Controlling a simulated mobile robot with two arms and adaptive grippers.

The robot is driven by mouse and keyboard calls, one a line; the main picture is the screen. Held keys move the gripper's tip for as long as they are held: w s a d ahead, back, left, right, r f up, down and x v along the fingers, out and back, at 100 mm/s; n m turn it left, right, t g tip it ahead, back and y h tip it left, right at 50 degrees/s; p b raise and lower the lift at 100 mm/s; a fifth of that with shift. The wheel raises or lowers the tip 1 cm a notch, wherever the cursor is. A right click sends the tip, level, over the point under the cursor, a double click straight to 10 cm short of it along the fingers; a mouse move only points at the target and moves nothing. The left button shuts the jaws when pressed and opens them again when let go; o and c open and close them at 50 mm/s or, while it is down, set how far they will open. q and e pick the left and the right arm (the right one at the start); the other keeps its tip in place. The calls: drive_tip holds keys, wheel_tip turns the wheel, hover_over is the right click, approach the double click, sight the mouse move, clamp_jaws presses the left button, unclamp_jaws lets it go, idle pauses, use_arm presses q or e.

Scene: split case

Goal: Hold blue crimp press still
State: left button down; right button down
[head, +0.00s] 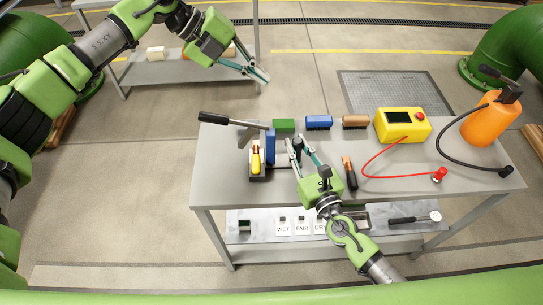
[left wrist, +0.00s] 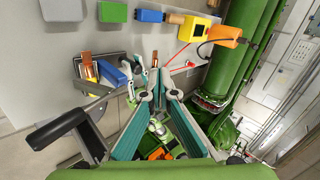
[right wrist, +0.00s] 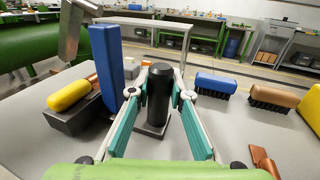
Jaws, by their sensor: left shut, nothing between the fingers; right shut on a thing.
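The blue crimp press (head: 270,146) stands upright at the left of the table, its black-handled lever (head: 222,119) reaching out to the left. It also shows in the left wrist view (left wrist: 115,74) and as a tall blue column in the right wrist view (right wrist: 109,65). My right gripper (right wrist: 161,90) is shut on a black post (right wrist: 158,95) on a grey base, just right of the blue column. I cannot tell how post and press join. My left gripper (head: 262,78) is shut and empty, raised beyond the table's far edge, apart from the press.
A yellow-topped block (head: 256,160) sits at the press's left. A yellow box (head: 402,125) and an orange bottle (head: 490,119) stand right. A black-and-copper tool (head: 349,174) lies right of my right gripper.

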use_arm(q)
drive_tip(key=s+a+r+m+y, duration=0.1)
drive_tip(key=s+a+m+y, duration=0.1)
drive_tip(key=s+a+y, duration=0.2)
drive_tip(key=y, duration=0.5)
approach(200, 120)
drive_tip(key=shift+w+d+r+m, duration=0.15)
drive_tip(key=shift+w+d+m, duration=0.15)
drive_tip(key=shift+w+d, duration=0.4)
drive_tip(key=shift+s+a+y, duration=0.1)
drive_tip(key=shift+a+y, duration=0.3)
drive_tip(key=shift+a, duration=0.1)
drive_tip(key=shift+a+f, duration=0.15)
drive_tip(key=shift+f, duration=2.7)
drive_tip(key=shift+f, duration=0.1)
wheel_tip(200, 120, down, 9)
drive_tip(key=shift+a+r, duration=0.2)
drive_tip(key=shift+a, duration=0.05)
drive_tip(key=shift+r, duration=0.15)
drive_tip(key=shift+d+r, duration=0.2)
drive_tip(key=shift+r, duration=4.05)
drive_tip(key=shift+f, duration=0.1)
